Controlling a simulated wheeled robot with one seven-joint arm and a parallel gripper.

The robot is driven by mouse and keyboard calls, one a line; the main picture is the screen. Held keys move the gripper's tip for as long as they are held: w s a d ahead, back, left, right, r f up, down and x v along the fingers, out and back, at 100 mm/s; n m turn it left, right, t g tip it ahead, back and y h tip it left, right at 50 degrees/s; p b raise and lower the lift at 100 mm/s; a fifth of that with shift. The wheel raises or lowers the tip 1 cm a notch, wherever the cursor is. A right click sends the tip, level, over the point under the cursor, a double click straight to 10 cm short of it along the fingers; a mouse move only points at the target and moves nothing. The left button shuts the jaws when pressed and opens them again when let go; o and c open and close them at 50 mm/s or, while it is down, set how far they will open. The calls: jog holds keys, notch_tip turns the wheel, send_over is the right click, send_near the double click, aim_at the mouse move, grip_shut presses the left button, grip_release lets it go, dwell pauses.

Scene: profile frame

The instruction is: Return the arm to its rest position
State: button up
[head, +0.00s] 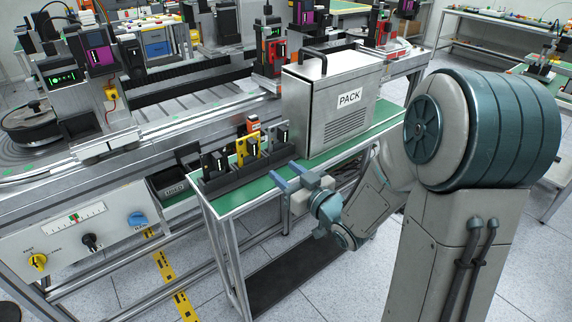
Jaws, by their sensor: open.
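My arm reaches in from the right of the head view and bends down and left toward the green-topped bench (232,197). My gripper (287,177) is at the bench's front edge, with its two blue-grey fingers apart and nothing visible between them. The fingers point left, toward a dark rack (226,181) holding several upright parts, including a yellow plate (247,149). The gripper appears apart from the rack, though its exact height above the bench is hard to tell.
A metal box marked PACK (328,104) stands on the bench, behind my gripper and left of my upper arm. A black bin (174,187) sits left of the rack. A control panel with knobs (88,238) is at lower left. Open floor shows at lower right.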

jog(key=s+d+r+m+g+h+p, duration=0.3)
jog(key=s+d+m+g+h+p, duration=0.15)
jog(key=d+h, duration=0.55)
jog(key=s+r+m+g+p, duration=0.2)
jog(key=s+g, duration=0.5)
jog(key=s, duration=1)
notch_tip(320, 180, up, 2)
jog(key=shift+s+d+r+g+p, duration=0.1)
jog(key=shift+s+d+g+p, duration=0.05)
jog(key=shift+s+g+p, duration=0.35)
jog(key=shift+w+m, duration=0.1)
jog(key=shift+m, duration=0.15)
